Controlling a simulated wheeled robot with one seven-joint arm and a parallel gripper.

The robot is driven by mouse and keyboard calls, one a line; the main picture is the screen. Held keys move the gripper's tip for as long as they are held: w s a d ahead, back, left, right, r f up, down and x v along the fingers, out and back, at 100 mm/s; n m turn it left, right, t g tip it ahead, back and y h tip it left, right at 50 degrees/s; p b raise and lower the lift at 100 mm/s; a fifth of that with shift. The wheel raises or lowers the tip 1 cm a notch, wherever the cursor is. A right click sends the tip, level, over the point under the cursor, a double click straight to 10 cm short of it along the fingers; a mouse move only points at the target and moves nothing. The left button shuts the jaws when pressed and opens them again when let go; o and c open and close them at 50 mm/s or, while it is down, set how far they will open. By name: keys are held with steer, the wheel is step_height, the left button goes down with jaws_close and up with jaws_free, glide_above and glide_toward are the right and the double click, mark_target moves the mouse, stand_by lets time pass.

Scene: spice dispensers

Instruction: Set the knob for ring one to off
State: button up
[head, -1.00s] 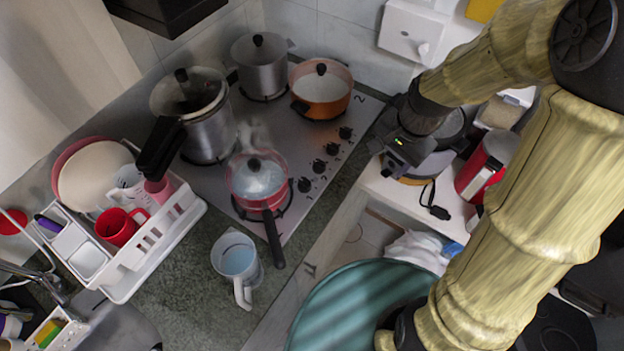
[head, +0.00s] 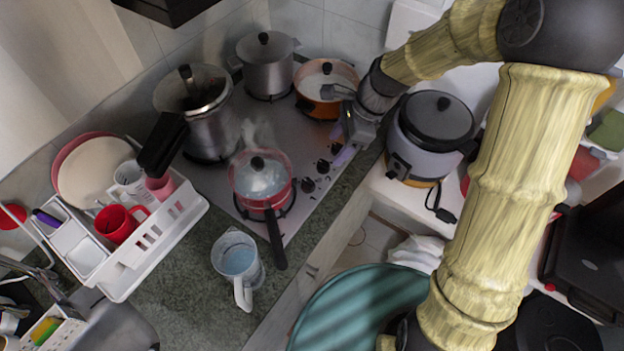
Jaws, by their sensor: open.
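The steel stovetop (head: 218,187) carries a diagonal row of black knobs along its right edge. A near knob (head: 308,185), a middle knob (head: 322,165) and a farther knob (head: 336,148) show in the head view. The farthest knob is hidden behind my gripper. I cannot read markings that tell which knob is for ring one, nor the knobs' settings. My gripper (head: 341,122) is open and empty at the far end of the knob row, next to the orange pot. Whether it touches a knob I cannot tell.
A red pot (head: 262,178) with a long black handle stands near the knobs, with steam beside it. The orange pot (head: 318,105), a grey pot (head: 268,72) and a pressure cooker (head: 212,128) stand behind. A mug (head: 238,262) is in front. A rice cooker (head: 428,148) stands right.

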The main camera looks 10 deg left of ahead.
mark_target(311, 182)
steer(key=p+x, duration=0.2)
steer(key=x, duration=1.4)
steer(key=shift+f, duration=0.35)
steer(key=c, duration=1)
